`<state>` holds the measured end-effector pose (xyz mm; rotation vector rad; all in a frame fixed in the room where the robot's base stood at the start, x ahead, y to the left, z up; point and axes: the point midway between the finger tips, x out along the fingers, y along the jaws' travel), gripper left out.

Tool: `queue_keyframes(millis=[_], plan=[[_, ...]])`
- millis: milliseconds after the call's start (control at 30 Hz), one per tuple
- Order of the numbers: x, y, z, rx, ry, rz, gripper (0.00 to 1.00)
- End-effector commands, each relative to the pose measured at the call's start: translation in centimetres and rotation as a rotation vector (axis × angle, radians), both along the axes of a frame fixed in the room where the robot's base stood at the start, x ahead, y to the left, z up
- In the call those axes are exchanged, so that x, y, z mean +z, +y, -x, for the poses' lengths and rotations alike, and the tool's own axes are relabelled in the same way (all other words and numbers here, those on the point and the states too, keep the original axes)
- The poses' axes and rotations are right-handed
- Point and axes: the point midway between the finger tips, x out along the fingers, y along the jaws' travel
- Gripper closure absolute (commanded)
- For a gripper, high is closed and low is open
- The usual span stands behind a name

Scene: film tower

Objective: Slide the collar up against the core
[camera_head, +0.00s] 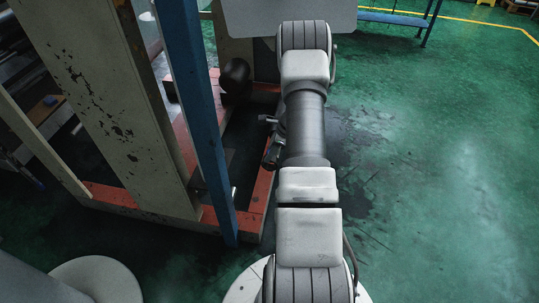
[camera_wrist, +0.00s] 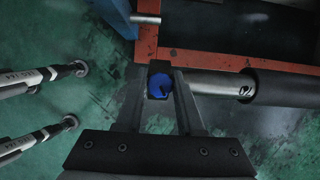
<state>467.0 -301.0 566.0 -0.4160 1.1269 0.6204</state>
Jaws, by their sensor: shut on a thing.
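In the wrist view my gripper (camera_wrist: 165,75) is shut on a small blue piece, which I take to be the collar (camera_wrist: 159,87); the dark fingers hide much of it. A bare metal shaft (camera_wrist: 218,84) runs right from the fingers to a thick dark cylinder, which I take to be the core (camera_wrist: 285,87). A stretch of bare shaft lies between the fingers and the core. In the head view my gripper (camera_head: 271,151) is partly hidden behind my arm, beside the frame. The collar cannot be made out there.
A red-orange base rail (camera_wrist: 215,59) runs close beside the shaft. In the head view a blue post (camera_head: 196,110) and a worn pale upright (camera_head: 103,95) stand left of my arm. Green floor (camera_head: 440,160) to the right is clear. A blue-edged bench (camera_head: 393,18) is at the back.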

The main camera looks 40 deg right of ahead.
Motion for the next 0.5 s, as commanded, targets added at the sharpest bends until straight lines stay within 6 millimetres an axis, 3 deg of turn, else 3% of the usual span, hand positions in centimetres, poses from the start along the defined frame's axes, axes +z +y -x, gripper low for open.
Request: queue_keyframes(millis=[500], plan=[[0.0, -1.6, -1.4, 0.001, -0.001, 0.001, 1.0]])
